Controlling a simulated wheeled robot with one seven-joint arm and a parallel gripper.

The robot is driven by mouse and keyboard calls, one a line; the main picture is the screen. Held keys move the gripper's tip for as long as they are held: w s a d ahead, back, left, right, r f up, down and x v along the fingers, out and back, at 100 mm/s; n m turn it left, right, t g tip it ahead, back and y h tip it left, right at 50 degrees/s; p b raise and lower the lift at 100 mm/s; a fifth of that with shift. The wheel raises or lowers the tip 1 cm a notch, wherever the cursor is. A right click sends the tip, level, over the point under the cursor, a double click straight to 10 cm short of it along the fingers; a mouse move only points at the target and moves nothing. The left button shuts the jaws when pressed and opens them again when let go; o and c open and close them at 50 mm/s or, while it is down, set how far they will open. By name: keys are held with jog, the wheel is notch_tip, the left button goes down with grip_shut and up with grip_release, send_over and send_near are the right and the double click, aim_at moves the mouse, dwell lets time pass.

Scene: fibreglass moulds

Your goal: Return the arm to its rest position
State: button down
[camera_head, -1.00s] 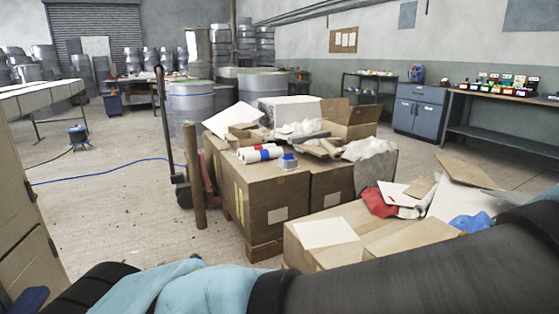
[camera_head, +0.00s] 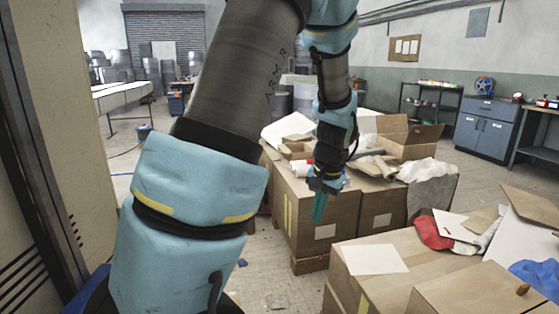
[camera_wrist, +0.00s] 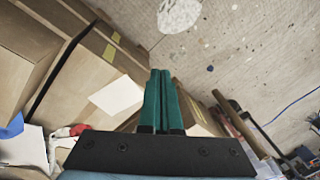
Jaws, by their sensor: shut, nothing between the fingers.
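My gripper (camera_head: 320,207) hangs at the end of my raised, folded arm in the head view, fingers pointing down. It appears in front of the stacked cardboard boxes (camera_head: 312,222). In the wrist view my gripper (camera_wrist: 160,75) shows two green fingers lying side by side, closed, with nothing between them. My arm's blue-padded links fill the left and middle of the head view and hide part of the room behind.
Cardboard boxes (camera_head: 375,292) with paper and rags on top stand close at the right front. A tall beige panel (camera_head: 45,170) stands close at the left. A blue cabinet (camera_head: 487,128) is at the back right. Bare concrete floor (camera_wrist: 240,50) shows in the wrist view.

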jog(key=s+a+r+n+p, duration=0.1)
jog(key=s+a+r+n, duration=0.1)
jog(key=s+a, duration=0.3)
jog(key=s+a+r+n+h+p, duration=0.1)
jog(key=s+a+r+n+p, duration=0.1)
jog(key=a, duration=0.9)
jog(key=s+r+n, duration=0.1)
jog(key=s+r, duration=0.1)
jog(key=s, duration=0.1)
jog(key=shift+s+a, duration=0.15)
jog(key=shift+a, duration=0.1)
